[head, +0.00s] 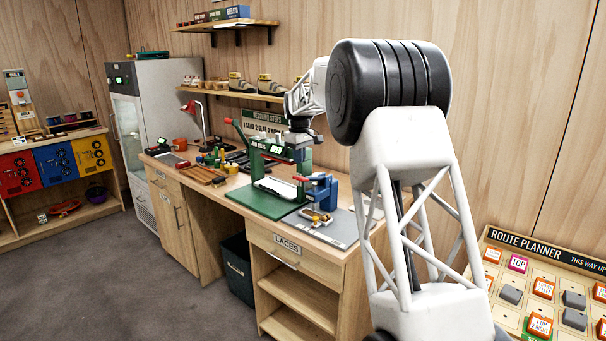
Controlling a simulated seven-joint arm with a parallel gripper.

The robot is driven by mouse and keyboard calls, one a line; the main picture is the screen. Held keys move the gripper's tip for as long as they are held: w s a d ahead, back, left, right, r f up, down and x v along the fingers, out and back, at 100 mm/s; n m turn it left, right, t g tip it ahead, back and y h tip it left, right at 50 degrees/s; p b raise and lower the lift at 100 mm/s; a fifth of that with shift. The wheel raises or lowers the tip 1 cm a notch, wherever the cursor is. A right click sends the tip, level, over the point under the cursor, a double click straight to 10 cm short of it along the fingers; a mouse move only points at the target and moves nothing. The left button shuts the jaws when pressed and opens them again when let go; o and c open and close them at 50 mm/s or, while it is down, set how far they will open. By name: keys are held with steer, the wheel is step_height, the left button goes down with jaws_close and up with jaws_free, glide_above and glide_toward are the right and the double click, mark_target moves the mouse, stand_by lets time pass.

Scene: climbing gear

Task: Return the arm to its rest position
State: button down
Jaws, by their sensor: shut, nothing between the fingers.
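My arm (410,160) rises on the right side of the head view, bends at a large black elbow joint, and its forearm reaches away over the workbench (352,205). My gripper (301,139) points down at the far end of the forearm, close to the upper right part of the green press (270,203) in the picture. It is shut and holds nothing. Its fingertips are small and hard to make out against the press, and I cannot tell whether they touch it.
A blue vise-like tool (322,190) stands on a grey mat (345,231) right of the press. Hand tools and a red lamp (193,108) are further left. A shelf with shoes (240,84) hangs behind. A route planner board (545,285) is at lower right. The floor at left is clear.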

steer(key=shift+s+d+r, duration=0.2)
steer(key=shift+s+r, duration=0.2)
steer(key=shift+s, duration=0.15)
steer(key=s+d+r+m, duration=0.2)
steer(key=s+r, duration=0.1)
steer(key=s, duration=0.8)
steer(key=s+d+r+m+t, duration=0.1)
steer(key=s+d+r, duration=0.15)
steer(key=s, duration=0.85)
steer(key=s+d+r+m, duration=0.2)
steer(key=s+d, duration=0.1)
steer(key=s, duration=0.8)
steer(key=s+d+f+m, duration=0.1)
steer(key=s+f, duration=0.3)
steer(key=s, duration=0.8)
steer(key=s+d+f+m+t, duration=0.1)
steer(key=s+f, duration=0.3)
steer(key=s, duration=0.8)
steer(key=s+d+f+m, duration=0.1)
steer(key=s+f, duration=0.3)
steer(key=s, duration=0.8)
steer(key=shift+s+d+f+m+t, duration=0.2)
steer(key=shift+d+f+m+t, duration=0.1)
steer(key=shift+m, duration=0.3)
